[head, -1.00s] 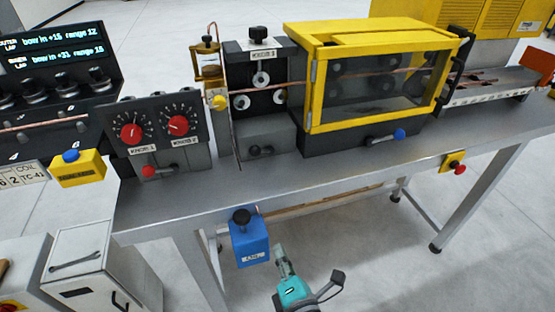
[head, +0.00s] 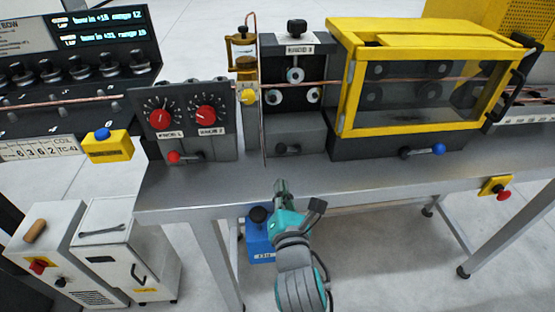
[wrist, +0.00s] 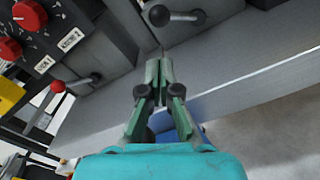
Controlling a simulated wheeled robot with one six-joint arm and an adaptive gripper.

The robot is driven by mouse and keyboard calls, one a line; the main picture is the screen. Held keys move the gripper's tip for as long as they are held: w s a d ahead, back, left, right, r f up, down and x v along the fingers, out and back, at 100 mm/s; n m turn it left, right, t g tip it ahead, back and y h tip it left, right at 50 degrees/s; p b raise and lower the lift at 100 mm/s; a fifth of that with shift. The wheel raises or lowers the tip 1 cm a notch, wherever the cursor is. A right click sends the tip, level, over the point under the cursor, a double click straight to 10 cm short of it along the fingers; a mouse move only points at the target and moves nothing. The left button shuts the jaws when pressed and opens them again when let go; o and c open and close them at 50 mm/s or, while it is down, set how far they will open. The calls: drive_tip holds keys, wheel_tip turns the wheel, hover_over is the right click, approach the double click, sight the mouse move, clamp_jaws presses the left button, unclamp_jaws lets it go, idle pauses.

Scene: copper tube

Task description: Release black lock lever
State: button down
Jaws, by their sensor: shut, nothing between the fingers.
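The black lock lever (head: 286,149) is on the front of the grey block under the black mandrel 3 unit (head: 291,85). Its black ball end points left. In the wrist view the lever (wrist: 160,15) shows at the top, just beyond my fingertips. My gripper (head: 281,183) is over the front part of the bench top, below and in front of the lever, and apart from it. In the wrist view my gripper (wrist: 160,62) has its fingers together with nothing between them.
A red-ended lever (head: 175,157) under the dial box is to the left. A blue-ended lever (head: 437,149) under the yellow guard (head: 430,75) is to the right. A thin copper tube crosses above the lever. A blue box (head: 259,235) hangs below the bench edge.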

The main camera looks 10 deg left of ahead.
sight(281, 154)
drive_tip(key=x, duration=1)
drive_tip(key=shift+d+r+m, duration=0.1)
drive_tip(key=shift+r+m, duration=0.25)
drive_tip(key=shift+m, duration=0.15)
idle(0.4)
drive_tip(key=m, duration=0.1)
drive_tip(key=d+r+m, duration=0.1)
drive_tip(key=m, duration=0.1)
drive_tip(key=shift+w+r, duration=0.2)
drive_tip(key=shift+r, duration=0.15)
drive_tip(key=m, duration=0.1)
drive_tip(key=d+r+m, duration=0.1)
drive_tip(key=m, duration=0.1)
drive_tip(key=d+m, duration=0.1)
drive_tip(key=shift+w+r+m, duration=0.25)
drive_tip(key=shift+r+m, duration=0.1)
drive_tip(key=shift+m, duration=0.05)
drive_tip(key=shift+w+d+r+m, duration=0.1)
drive_tip(key=shift+w+d+m, duration=0.15)
drive_tip(key=shift+d+m, duration=0.85)
drive_tip(key=shift+w+d+r+m, duration=0.2)
drive_tip(key=shift+d+m, duration=0.45)
drive_tip(key=shift+m, duration=1)
drive_tip(key=shift+w+d+f+m, duration=0.1)
drive_tip(key=shift+w+d+m, duration=0.2)
drive_tip(key=shift+d+m, duration=0.8)
drive_tip(key=shift+a+m, duration=0.2)
drive_tip(key=shift+m, duration=0.05)
